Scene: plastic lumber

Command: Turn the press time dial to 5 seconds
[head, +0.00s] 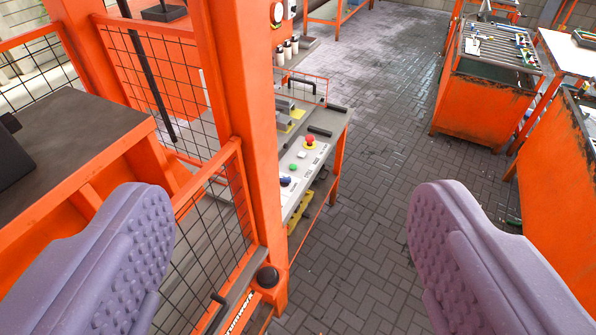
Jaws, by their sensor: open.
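My gripper (292,194) is open and empty, with one purple padded finger at each side of the view. My gripper is apart from the panel.
An orange post (240,120) and mesh guard (225,215) stand close on the left, with a black knob (267,277) low on the post. An orange-legged table (75,130) is further left. Orange bins (480,105) stand at right. The brick floor (375,150) between is clear.

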